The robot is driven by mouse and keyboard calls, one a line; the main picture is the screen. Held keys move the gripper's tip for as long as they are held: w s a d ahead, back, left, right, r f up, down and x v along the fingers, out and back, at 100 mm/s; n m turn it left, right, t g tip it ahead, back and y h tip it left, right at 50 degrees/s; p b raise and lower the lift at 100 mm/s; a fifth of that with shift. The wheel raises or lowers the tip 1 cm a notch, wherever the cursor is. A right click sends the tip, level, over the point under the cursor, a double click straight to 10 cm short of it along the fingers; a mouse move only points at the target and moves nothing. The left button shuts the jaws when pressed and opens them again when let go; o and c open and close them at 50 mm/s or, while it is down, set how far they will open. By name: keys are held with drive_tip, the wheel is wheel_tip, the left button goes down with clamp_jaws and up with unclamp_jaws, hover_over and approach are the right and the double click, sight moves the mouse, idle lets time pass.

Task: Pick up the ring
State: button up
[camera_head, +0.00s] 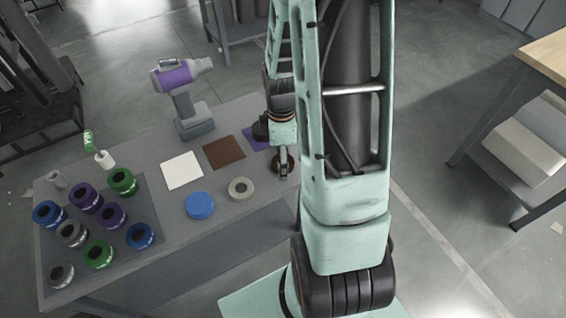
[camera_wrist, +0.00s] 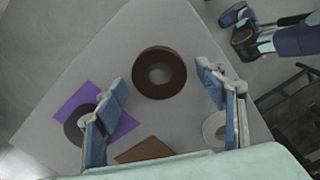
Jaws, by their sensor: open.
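A dark brown ring (camera_wrist: 138,76) lies flat on the grey table, ahead of my gripper (camera_wrist: 161,76) and centred between its two fingers in the wrist view. My gripper is open and empty, and neither finger appears to touch the ring. In the head view the brown ring (camera_head: 276,168) is partly hidden by my gripper (camera_head: 284,172). A light grey ring (camera_head: 241,197) lies left of it, and shows beside the right finger in the wrist view (camera_wrist: 209,129). A black ring (camera_wrist: 75,121) lies on a purple square (camera_wrist: 73,100), partly behind the left finger.
White (camera_head: 182,170) and brown (camera_head: 224,152) squares and a blue disc (camera_head: 200,205) lie on the table (camera_head: 160,215). A purple and grey drill (camera_head: 182,100) stands at the back. A dark mat (camera_head: 154,205) with several coloured spools fills the left end.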

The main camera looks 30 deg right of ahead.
drive_tip(key=c, duration=1.3)
drive_tip(key=shift+r, duration=0.15)
